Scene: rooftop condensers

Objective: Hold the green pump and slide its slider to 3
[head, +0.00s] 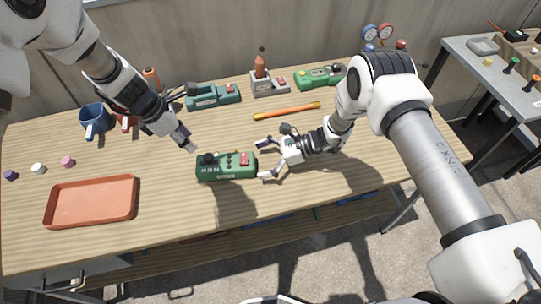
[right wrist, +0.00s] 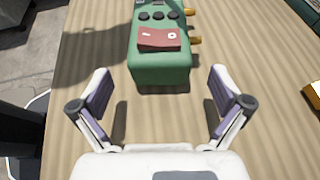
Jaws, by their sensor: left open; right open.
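A green box-shaped device (head: 226,168), which I take for the green pump, lies near the front middle of the wooden table. It has a red switch panel at its right end and a dark knob near its left end. The right wrist view shows its end (right wrist: 160,72), with three black knobs and brass fittings on one side. Its slider and scale marks cannot be made out. My right gripper (head: 265,158) is open, its fingers just short of the device's right end and apart from it. My left gripper (head: 184,120) is open and empty above the table, up and left of the device.
An orange bar (head: 287,111) lies behind my right gripper. An orange tray (head: 64,217) and blue mug (head: 93,118) are at left.

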